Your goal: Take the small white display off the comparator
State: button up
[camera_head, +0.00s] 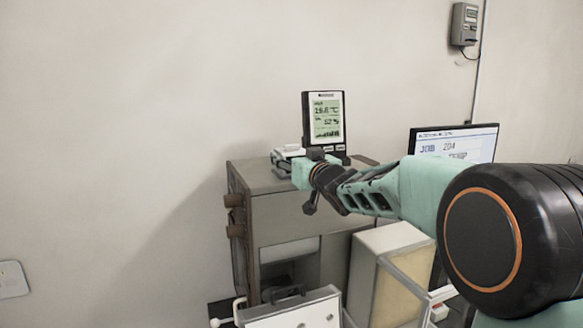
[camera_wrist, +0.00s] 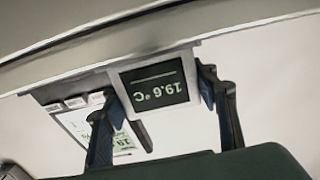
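The small white display (camera_wrist: 188,54), with a dark screen reading 19.6 °C, appears upside down in the wrist view. In the head view the small white display (camera_head: 287,152) lies low on top of the brown-grey comparator (camera_head: 300,209), partly hidden by my gripper. The comparator's edge (camera_wrist: 60,75) crosses the wrist view. My gripper (camera_wrist: 157,82) is open, its dark fingers on either side of the display. I cannot tell whether they touch it. In the head view my gripper (camera_head: 300,172) is at the comparator's top, its fingertips hard to make out.
A black-framed climate display (camera_head: 306,116) stands upright just behind the gripper on the comparator. A monitor (camera_head: 484,143) stands to the right. A pale case (camera_head: 378,245) and a white box (camera_head: 300,316) stand below.

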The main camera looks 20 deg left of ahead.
jog(key=c, duration=0.5)
jog(key=shift+c, duration=0.3)
jog(key=shift+r, duration=0.2)
